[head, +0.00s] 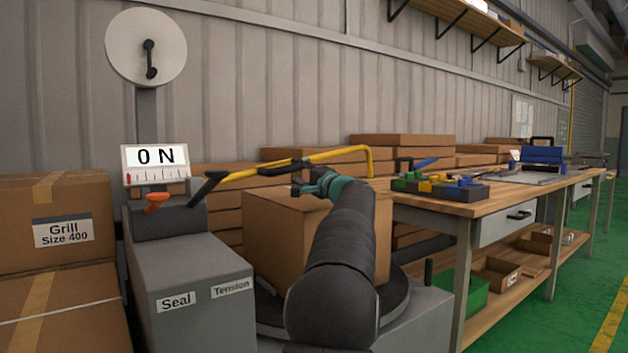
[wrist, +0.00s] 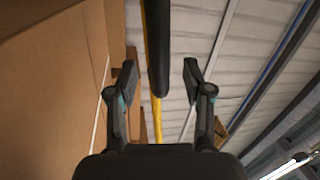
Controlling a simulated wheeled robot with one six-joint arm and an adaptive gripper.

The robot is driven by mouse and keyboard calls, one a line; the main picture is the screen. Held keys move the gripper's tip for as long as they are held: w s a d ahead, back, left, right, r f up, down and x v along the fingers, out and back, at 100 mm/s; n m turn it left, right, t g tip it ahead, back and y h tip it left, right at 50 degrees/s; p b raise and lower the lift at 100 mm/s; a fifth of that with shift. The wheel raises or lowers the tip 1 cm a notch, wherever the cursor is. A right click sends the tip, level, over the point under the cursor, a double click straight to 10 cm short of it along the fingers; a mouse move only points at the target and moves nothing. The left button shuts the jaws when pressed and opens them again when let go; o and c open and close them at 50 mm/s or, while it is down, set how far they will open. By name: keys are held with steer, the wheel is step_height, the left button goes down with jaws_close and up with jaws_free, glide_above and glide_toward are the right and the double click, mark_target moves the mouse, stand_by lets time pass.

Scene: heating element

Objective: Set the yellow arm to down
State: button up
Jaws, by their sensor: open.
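The yellow arm (head: 340,153) is a thin bar, raised above a cardboard box on the machine and sloping up slightly to the right. My gripper (head: 303,176) is open just by the bar; the wrist view shows both fingertips (wrist: 160,75) apart, one on each side. Contact with the bar is not clear.
The cardboard box (head: 275,230) stands below my gripper. A workbench (head: 470,208) with tools is at the right; boxes (head: 60,220) stand at the left.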

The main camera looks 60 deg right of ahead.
steer(key=v, duration=0.7)
steer(key=shift+s+a, duration=0.1)
steer(key=shift+s, duration=0.25)
steer(key=shift+c, duration=0.3)
